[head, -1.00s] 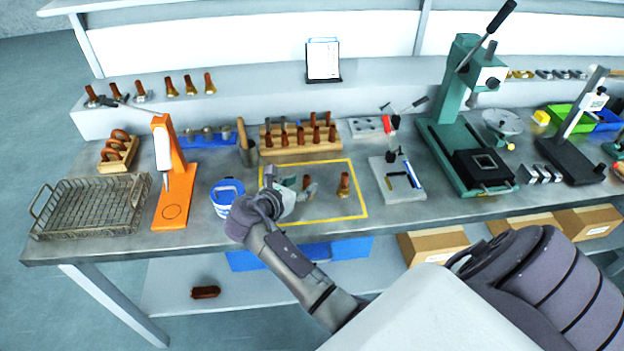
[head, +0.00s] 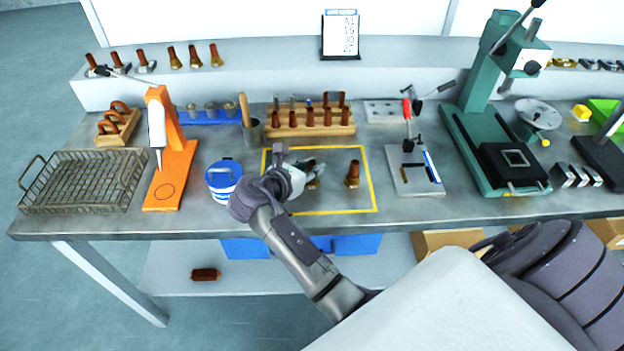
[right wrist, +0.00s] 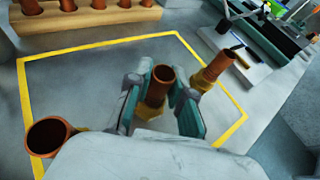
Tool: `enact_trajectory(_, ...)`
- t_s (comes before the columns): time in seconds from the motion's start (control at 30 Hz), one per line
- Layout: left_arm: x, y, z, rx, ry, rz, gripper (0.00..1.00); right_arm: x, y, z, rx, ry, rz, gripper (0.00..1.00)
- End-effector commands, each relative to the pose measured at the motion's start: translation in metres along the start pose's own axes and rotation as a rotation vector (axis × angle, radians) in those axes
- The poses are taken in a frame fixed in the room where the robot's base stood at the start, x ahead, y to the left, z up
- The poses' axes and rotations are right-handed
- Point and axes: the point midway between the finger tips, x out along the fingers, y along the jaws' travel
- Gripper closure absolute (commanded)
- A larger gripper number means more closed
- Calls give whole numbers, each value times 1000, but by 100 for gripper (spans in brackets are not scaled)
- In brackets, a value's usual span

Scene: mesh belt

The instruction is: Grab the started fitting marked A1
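Copper fittings with brass bases stand inside the yellow outline on the bench. My right gripper (head: 312,172) is low over this area, fingers pointing right. In the right wrist view its fingers (right wrist: 161,100) straddle one upright fitting (right wrist: 157,92), with a narrow gap visible; a firm hold does not show. A second fitting (head: 353,174) stands to the right, also seen in the right wrist view (right wrist: 216,70). A third copper tube (right wrist: 47,136) is close at the lower left of the wrist view. No A1 marking is readable. My left gripper is out of view.
A yellow outline (head: 375,190) bounds the work area. A wooden rack (head: 345,128) of fittings stands behind it. A blue-and-white tub (head: 224,184) is left of my gripper, near an orange stand (head: 172,180). A small plate fixture (head: 412,178) and green press (head: 478,150) are to the right.

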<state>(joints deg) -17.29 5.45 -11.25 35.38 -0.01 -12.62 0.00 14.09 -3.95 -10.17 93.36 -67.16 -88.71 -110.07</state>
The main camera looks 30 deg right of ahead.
Motion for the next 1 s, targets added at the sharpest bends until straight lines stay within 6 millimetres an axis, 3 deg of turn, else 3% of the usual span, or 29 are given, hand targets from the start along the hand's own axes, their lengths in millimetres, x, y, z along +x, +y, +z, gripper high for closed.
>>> enact_trajectory(0.07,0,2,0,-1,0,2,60,0,0,0,0,0,0,100)
enact_trajectory(0.33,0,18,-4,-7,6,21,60,0,0,1,1,-1,0,100)
enact_trajectory(0.57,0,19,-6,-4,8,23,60,-2,1,6,3,-2,1,100)
enact_trajectory(0.83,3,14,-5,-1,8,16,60,-17,0,43,10,-3,2,100)
enact_trajectory(1.0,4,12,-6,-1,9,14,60,-6,-38,70,6,-5,-2,100)
